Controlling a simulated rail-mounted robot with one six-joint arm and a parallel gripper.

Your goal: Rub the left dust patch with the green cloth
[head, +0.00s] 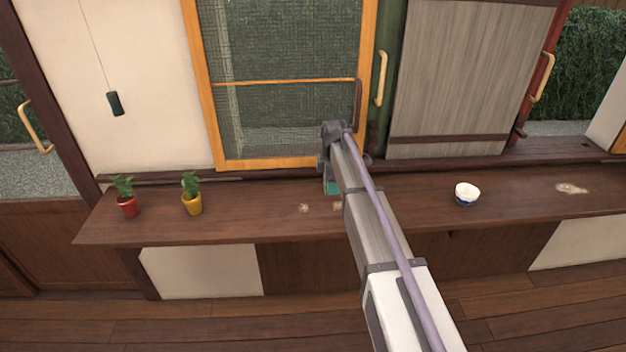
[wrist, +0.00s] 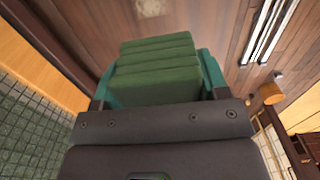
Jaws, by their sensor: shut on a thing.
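My gripper (head: 331,187) is over the wooden counter, in front of the orange-framed screen door. Its teal fingers are shut on the green cloth (wrist: 157,72), a folded stack that fills the space between them in the wrist view. In the head view my arm hides most of the cloth. Pale dust shows on the counter as a small spot (head: 304,208) left of my arm, with another spot (head: 337,206) at the arm's edge. Two pale spots also show in the wrist view, one beyond the cloth (wrist: 150,8). Whether the cloth touches the counter is unclear.
A red pot (head: 128,206) and a yellow pot (head: 192,203) with plants stand at the left of the counter (head: 255,222). A white and blue bowl (head: 466,194) stands right of my arm. Another dust patch (head: 571,188) lies farther right. Counter between yellow pot and dust is clear.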

